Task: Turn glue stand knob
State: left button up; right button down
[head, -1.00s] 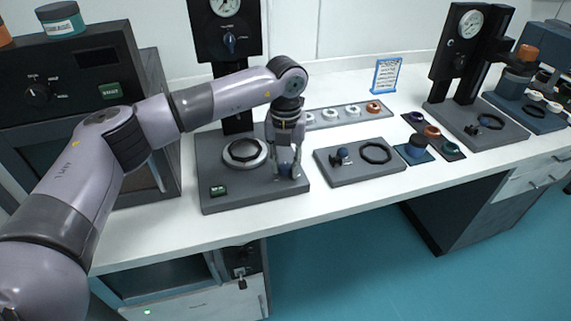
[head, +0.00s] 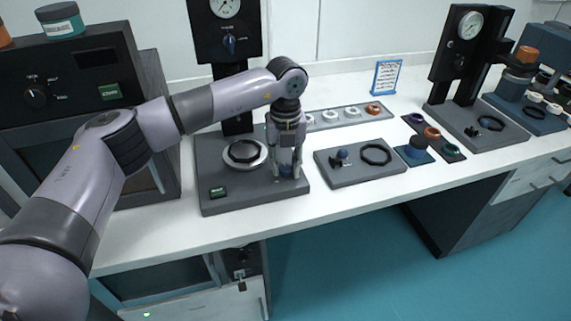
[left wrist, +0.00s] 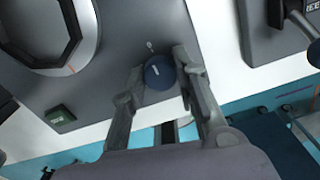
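The glue stand has a grey base plate (head: 240,198) with a dark ring on a white disc and a tall black back post. Its blue round knob (left wrist: 159,74) sits on the plate's right front corner, with a short white line on top. In the head view, the knob (head: 286,172) shows partly between my left fingers. My left gripper (head: 286,170) points down over it, open, with one finger on either side of the knob in the left wrist view (left wrist: 161,68). I cannot tell whether either finger touches it. My right gripper is out of view.
A green button (head: 218,191) is at the plate's front left. A grey plate (head: 345,180) with a blue knob and black ring stands to the right. A tray (head: 345,107) of rings lies behind. A dark oven-like unit (head: 75,95) stands at left.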

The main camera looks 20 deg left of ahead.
aim_at(286, 168)
pick_arm(q)
jog(key=o, duration=0.5)
notch_tip(286, 168, up, 12)
jog(key=shift+r, duration=0.1)
dwell(0.5)
